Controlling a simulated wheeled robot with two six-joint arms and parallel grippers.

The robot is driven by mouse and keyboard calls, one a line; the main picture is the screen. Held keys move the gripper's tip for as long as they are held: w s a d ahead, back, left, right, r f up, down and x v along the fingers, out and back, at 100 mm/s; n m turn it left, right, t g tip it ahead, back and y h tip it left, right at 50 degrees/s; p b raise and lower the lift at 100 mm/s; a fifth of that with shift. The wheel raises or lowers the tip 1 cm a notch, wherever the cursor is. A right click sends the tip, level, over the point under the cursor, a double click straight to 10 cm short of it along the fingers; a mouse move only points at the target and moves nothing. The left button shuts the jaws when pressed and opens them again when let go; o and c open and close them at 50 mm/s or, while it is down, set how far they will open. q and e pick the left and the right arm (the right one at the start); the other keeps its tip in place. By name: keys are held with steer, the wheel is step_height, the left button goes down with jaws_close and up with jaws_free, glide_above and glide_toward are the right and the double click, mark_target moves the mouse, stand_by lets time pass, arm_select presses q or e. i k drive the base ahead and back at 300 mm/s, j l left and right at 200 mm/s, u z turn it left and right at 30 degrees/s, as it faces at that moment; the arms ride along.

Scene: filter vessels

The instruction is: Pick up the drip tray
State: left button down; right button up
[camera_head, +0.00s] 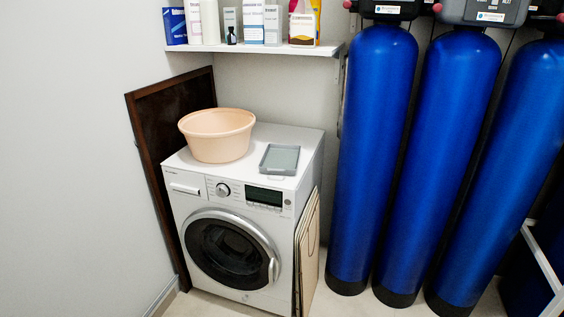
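The drip tray (280,159) is a shallow grey rectangular tray. It lies flat on top of the white washing machine (262,184), near the front right of its top. A lighter handle or lip shows at its front edge. Nothing covers it. Neither of my grippers is in the view.
A peach basin (217,135) stands left of the tray on the machine. A shelf (290,49) with boxes and bottles hangs above. Tall blue filter vessels (372,150) stand close on the right. A flat panel (308,250) leans on the machine's right side, and a dark board (150,120) behind its left.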

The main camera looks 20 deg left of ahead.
mark_target(277, 160)
steer(key=i+l+u, duration=0.1)
steer(key=u, duration=0.3)
steer(key=i+l+u, duration=0.15)
steer(key=u, duration=0.3)
steer(key=i+l, duration=0.05)
steer(key=i, duration=0.05)
